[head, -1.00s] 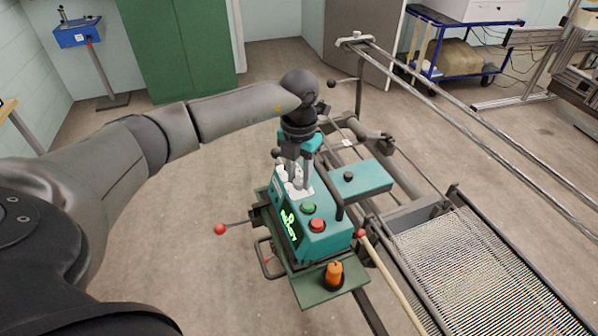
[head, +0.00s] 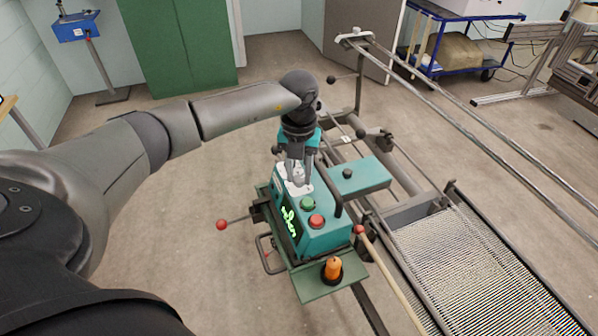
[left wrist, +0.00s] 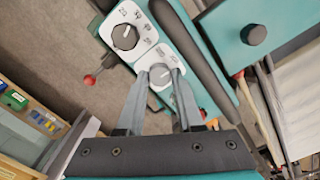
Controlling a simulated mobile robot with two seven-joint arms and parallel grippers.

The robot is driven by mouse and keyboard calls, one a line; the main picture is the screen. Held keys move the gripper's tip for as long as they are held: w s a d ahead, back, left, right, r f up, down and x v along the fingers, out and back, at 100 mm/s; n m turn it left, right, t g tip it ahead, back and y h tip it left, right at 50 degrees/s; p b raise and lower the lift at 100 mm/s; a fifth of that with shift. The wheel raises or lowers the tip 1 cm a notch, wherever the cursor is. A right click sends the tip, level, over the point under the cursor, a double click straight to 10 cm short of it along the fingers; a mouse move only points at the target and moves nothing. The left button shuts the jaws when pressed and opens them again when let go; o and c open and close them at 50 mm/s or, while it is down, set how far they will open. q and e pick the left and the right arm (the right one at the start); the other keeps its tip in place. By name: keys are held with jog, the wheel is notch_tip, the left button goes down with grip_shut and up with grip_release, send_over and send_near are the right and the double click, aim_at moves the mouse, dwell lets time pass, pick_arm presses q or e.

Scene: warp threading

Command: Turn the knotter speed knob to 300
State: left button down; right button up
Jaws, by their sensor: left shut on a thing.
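The teal knotter machine (head: 325,232) stands on the frame in the middle of the head view. In the left wrist view, its white dial panel carries a knob (left wrist: 160,74) with a grey-white cap. My left gripper (head: 298,182) comes down from above, with a fingertip on each side of this knob, shut on it. A second grey knob with a dark rim (left wrist: 125,37) sits up and left of it, clear of the fingers. The numbers around the dials are too small and turned to read surely. My right gripper is in neither view.
Green (head: 308,204) and red (head: 317,221) buttons and a dark curved handle stand close beside the gripper. A red-tipped lever (head: 222,225) sticks out left. Warp threads (head: 480,260) lie at right.

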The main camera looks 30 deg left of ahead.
pick_arm(q)
jog(key=shift+r, duration=0.1)
jog(key=c, duration=0.5)
grip_release()
jog(key=shift+c, duration=0.2)
